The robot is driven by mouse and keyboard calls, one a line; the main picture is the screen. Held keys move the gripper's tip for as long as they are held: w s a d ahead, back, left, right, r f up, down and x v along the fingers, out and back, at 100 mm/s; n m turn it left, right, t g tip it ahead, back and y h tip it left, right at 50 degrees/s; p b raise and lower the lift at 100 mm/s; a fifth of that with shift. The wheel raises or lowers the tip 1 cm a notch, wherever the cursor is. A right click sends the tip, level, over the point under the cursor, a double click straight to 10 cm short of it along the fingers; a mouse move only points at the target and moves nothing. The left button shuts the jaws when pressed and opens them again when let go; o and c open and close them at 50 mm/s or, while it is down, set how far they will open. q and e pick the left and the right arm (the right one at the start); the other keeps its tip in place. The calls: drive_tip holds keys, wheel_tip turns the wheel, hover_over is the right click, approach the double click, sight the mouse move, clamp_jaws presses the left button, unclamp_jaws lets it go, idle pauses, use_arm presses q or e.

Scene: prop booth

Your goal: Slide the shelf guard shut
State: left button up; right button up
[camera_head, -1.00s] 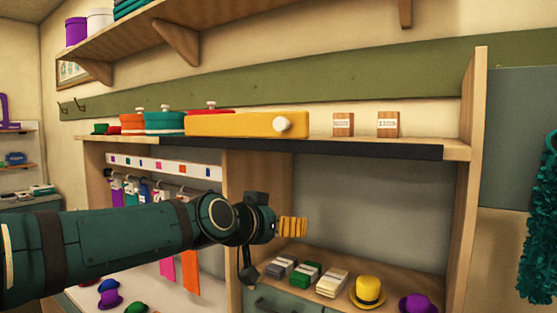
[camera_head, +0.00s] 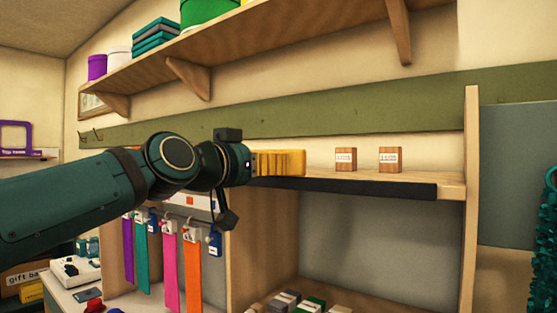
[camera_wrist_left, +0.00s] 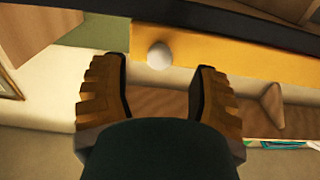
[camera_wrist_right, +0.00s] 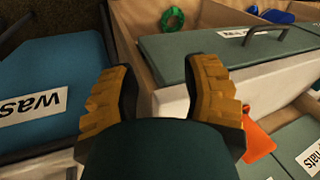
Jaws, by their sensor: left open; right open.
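The shelf guard is a long yellow panel with a round white knob, standing along the front of the shelf (camera_head: 452,180). In the left wrist view the guard (camera_wrist_left: 240,52) crosses the top, and its knob (camera_wrist_left: 159,56) lies between my fingers, just beyond them. My left gripper (camera_head: 285,163) is at shelf height in the head view, and its yellow fingers overlap the guard's right end. The knob and most of the guard are hidden there by my arm. The left gripper is open and empty. My right gripper (camera_wrist_right: 163,88) is open and empty, outside the head view.
Two small labelled wooden blocks (camera_head: 346,159) (camera_head: 390,160) stand on the shelf right of the guard. A dark strip (camera_head: 350,188) runs along the shelf front. Coloured strips (camera_head: 170,272) hang below. My right gripper is above a grey-green lid (camera_wrist_right: 215,62).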

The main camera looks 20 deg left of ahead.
use_arm(q)
drive_tip(key=x, duration=0.5)
drive_tip(key=shift+p, duration=0.4)
clamp_jaws()
